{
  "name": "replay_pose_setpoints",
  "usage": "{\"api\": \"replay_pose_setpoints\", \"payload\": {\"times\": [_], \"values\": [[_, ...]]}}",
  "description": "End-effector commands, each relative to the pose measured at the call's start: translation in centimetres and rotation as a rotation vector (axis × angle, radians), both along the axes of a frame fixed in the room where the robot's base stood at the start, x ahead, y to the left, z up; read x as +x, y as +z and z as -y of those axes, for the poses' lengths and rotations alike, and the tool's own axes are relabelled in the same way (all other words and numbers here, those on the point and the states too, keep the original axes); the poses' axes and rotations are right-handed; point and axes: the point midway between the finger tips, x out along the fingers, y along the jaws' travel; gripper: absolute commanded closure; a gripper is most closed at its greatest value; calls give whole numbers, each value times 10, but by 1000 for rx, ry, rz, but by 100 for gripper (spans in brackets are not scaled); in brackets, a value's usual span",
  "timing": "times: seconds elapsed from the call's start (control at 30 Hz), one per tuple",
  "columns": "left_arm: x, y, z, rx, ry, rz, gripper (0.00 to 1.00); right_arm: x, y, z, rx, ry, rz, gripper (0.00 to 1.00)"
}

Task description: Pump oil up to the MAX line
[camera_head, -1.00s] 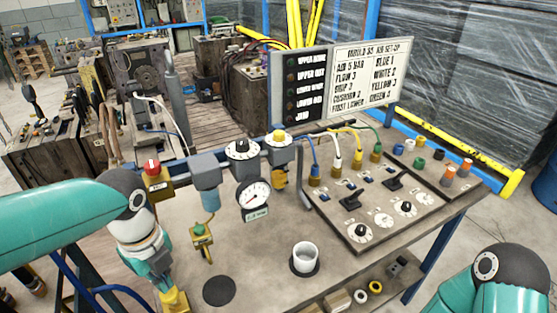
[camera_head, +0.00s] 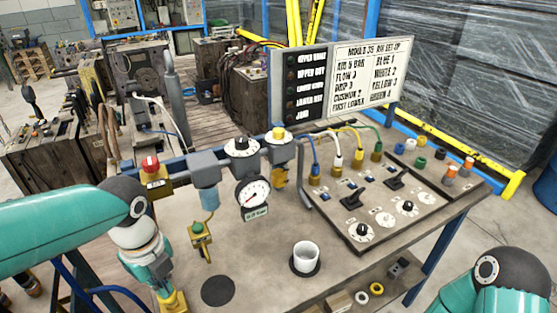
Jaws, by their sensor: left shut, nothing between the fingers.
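My left gripper (camera_head: 173,302) is at the bottom edge, low left of the bench, left of a dark disc (camera_head: 218,291). Its yellow fingertips are partly cut off by the frame; it is shut and empty. A grey unit with a blue-grey bowl (camera_head: 208,199) hangs from the rail. Further right is a unit with a yellow knob (camera_head: 279,133) and a yellowish lower part. No oil level or MAX line can be made out. A white cup (camera_head: 306,255) stands upright on another dark disc. My right arm shows at lower right, its gripper out of view.
A round gauge (camera_head: 253,196) and a red-topped button box (camera_head: 154,176) are along the rail. A yellow pendant (camera_head: 201,236) is left of the cup. A switch panel (camera_head: 384,207) and a set-up board (camera_head: 369,78) occupy the right. Bare bench surrounds the cup.

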Motion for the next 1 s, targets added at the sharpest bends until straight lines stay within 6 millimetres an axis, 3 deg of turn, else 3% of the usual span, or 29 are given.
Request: {"api": "replay_pose_setpoints", "payload": {"times": [0.7,1.0], "values": [[-1,-21,0,0,0,-4,100,0,-14,0,0,0,0,100],[-1,-16,0,0,-1,-4,100,0,-10,0,0,0,0,100]]}}
